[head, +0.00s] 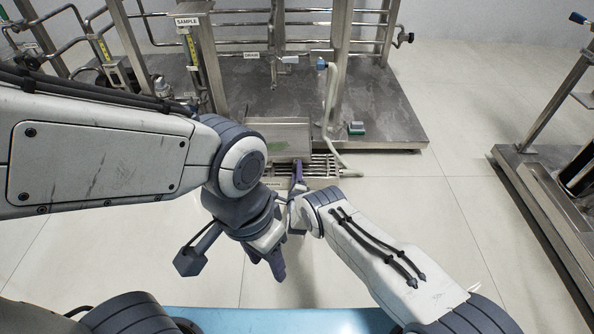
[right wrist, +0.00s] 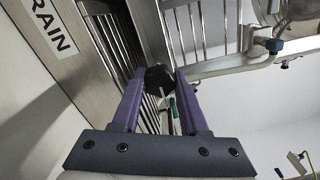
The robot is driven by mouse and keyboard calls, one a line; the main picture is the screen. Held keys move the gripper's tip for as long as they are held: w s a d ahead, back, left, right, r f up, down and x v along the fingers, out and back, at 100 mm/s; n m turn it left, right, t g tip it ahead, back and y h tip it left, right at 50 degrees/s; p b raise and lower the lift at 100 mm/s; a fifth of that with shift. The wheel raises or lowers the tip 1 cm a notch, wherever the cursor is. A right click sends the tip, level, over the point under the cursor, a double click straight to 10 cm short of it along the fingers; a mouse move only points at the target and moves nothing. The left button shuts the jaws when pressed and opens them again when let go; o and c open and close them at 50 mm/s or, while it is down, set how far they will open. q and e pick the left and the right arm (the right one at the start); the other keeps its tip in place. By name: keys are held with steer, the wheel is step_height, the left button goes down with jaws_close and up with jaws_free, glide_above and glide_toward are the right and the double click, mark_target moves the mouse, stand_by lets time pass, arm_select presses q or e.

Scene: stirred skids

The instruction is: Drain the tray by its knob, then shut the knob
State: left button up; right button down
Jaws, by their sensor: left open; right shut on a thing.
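The metal tray (head: 283,126) stands at the front of the skid, with a green patch on its floor. A slatted grate (head: 325,166) lies just below it. My right gripper (head: 297,170) is at the tray's front. In the right wrist view its two purple fingers close around the black knob (right wrist: 159,78). The knob's turn is hard to read, and in the head view the gripper hides it. My left gripper (head: 275,268) is open and empty, pointing down, nearer to me and clear of the tray. My left arm covers part of the skid.
A pale hose (head: 331,100) runs down beside the tray to the grate. A small green-topped box (head: 356,128) sits on the skid deck to the right. A plate lettered DRAIN (right wrist: 55,35) shows beside the knob. Another skid (head: 545,190) stands at right, with bare floor between.

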steer(key=shift+s+f, duration=0.1)
steer(key=shift+f, duration=0.05)
steer(key=shift+c, duration=2.2)
jaws_free()
steer(key=s+p, duration=0.7)
steer(key=s, duration=0.3)
steer(key=shift+s, duration=0.2)
